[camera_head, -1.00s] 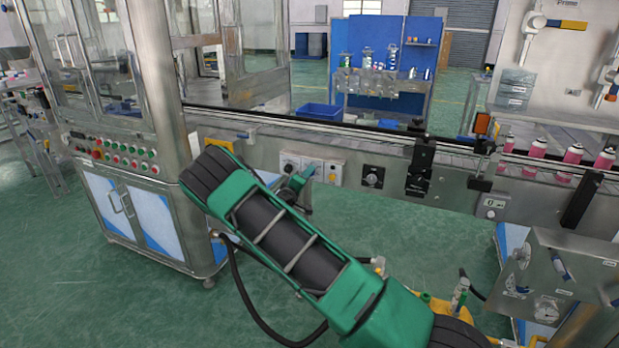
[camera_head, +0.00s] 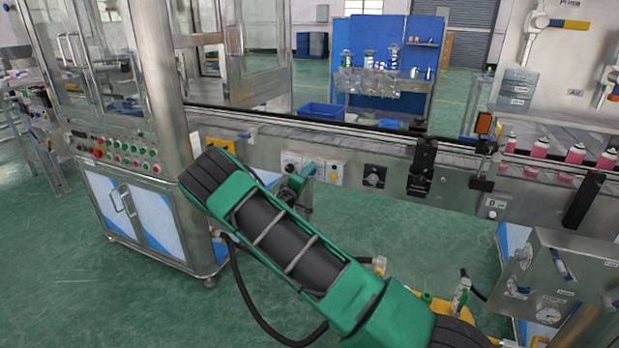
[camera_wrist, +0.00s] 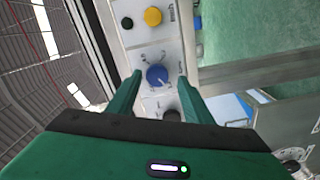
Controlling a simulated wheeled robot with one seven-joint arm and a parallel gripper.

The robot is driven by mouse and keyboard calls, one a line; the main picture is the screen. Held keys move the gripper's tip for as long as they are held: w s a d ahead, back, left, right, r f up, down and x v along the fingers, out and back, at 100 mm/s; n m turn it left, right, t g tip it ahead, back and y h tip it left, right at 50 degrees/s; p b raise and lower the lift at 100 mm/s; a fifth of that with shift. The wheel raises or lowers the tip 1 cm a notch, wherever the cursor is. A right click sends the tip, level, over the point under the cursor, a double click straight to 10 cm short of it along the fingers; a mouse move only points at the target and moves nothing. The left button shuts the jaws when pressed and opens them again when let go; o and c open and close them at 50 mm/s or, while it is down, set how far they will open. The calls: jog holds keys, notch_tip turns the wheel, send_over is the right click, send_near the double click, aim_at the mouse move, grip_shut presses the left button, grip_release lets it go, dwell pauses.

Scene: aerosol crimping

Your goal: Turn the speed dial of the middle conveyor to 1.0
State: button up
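A blue round dial (camera_wrist: 157,75) sits on a light control plate in the wrist view, with small scale marks around it that are too small to read. A pale mark shows toward the knob's lower right. My gripper (camera_wrist: 160,73) is open, with one green finger on each side of the dial. A gap shows between each finger and the knob; whether the tips touch the plate I cannot tell. In the head view, my gripper (camera_head: 306,170) is at the conveyor's front panel, partly behind my arm. The blue dial is hidden there.
A yellow button (camera_wrist: 152,16) and a black button (camera_wrist: 127,23) are above the dial in the wrist view; a dark knob (camera_wrist: 172,115) is below it. A separate black dial (camera_head: 374,176) is further right on the conveyor. Pink cans (camera_head: 575,154) stand on the belt.

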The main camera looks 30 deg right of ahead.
jog(key=shift+s, duration=0.1)
jog(key=v, duration=1)
jog(key=shift+a, duration=0.25)
jog(key=shift+s+d, duration=0.1)
jog(key=shift+s, duration=0.1)
